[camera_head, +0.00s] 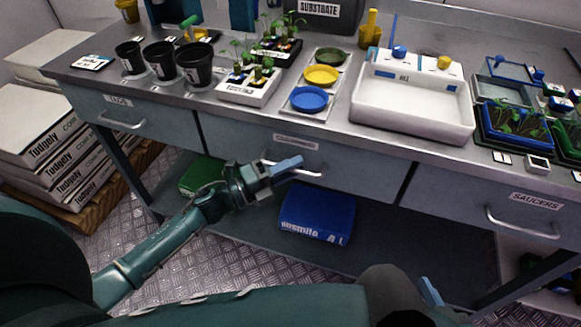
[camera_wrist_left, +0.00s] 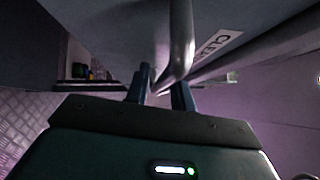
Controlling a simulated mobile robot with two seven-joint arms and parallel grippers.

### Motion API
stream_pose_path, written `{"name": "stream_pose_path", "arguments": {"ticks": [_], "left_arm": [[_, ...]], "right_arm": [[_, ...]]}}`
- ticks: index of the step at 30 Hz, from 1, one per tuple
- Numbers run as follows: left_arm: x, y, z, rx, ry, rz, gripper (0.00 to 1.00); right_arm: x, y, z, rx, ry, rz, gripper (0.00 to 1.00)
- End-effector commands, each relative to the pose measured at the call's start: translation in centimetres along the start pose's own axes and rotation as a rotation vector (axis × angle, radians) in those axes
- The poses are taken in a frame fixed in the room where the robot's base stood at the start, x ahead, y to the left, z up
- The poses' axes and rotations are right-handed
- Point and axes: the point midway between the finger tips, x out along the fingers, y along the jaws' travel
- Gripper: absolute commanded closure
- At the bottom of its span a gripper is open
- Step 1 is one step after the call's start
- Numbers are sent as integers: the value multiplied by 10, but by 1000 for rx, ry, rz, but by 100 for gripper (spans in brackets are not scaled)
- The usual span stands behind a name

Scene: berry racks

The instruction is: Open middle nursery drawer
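The middle drawer (camera_head: 345,172) sits under the bench between two other drawers, and its front looks flush with theirs. It has a small label (camera_head: 297,142) and a silver bar handle (camera_head: 312,174). My left gripper (camera_head: 278,168) is at the left part of this handle. In the left wrist view, its two fingers (camera_wrist_left: 163,92) stand apart with the handle bar (camera_wrist_left: 181,40) running down between them; I cannot tell whether they touch it. One blue fingertip of my right gripper (camera_head: 431,291) shows at the bottom of the head view; the rest is hidden.
The left drawer (camera_head: 160,118) and right drawer (camera_head: 470,205) look shut. A blue package (camera_head: 317,213) and a green one (camera_head: 202,174) lie on the low shelf beneath. Pots, saucers, a white tub (camera_head: 412,100) and seedling trays crowd the bench top.

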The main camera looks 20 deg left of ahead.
Motion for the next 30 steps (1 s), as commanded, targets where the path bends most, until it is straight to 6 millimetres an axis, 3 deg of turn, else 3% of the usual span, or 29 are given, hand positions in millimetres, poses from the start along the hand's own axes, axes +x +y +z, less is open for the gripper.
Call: {"name": "stream_pose_path", "arguments": {"ticks": [9, 30], "left_arm": [[0, 0, 0, 0, 0, 0, 100], [-3, -1, -3, -1, 0, 1, 100]], "right_arm": [[0, 0, 0, 0, 2, 0, 64], [0, 0, -3, 0, 4, -1, 64]]}}
